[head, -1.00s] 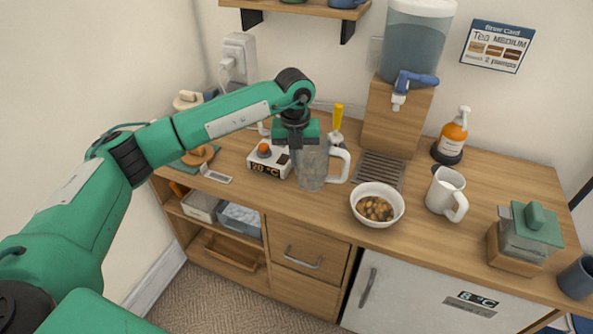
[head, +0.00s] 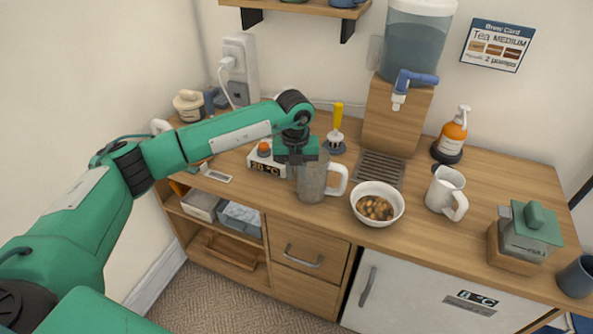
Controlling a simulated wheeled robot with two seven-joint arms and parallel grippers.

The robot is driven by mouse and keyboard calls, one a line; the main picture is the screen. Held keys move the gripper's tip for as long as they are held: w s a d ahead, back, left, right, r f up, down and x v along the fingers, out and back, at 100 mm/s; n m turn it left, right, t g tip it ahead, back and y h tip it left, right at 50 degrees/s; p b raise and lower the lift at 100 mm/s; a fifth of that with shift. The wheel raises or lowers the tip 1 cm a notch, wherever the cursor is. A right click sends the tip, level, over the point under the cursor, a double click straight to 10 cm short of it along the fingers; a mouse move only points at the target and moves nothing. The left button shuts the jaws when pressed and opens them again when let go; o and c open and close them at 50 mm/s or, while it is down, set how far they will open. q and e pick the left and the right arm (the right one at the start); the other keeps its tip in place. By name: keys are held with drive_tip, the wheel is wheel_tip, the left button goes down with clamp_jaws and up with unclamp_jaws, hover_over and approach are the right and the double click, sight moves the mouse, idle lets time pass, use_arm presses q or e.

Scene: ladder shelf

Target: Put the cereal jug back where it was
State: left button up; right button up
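The cereal jug (head: 312,184) is a see-through greyish jug with a white handle on its right side. It stands upright at the counter's front, left of the bowl, and looks empty. My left gripper (head: 296,160) reaches down at the jug's upper left rim and is shut on it. The fingertips are mostly hidden, and I cannot tell whether the jug's base touches the counter. A white bowl (head: 359,210) with brown cereal pieces stands just to the right of the jug. My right gripper is not in view.
A drip grille (head: 379,170), a dispenser (head: 396,120) and a white mug (head: 440,188) are to the right.

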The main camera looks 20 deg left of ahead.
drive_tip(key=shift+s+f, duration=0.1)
use_arm(q)
drive_tip(key=shift+r, duration=0.1)
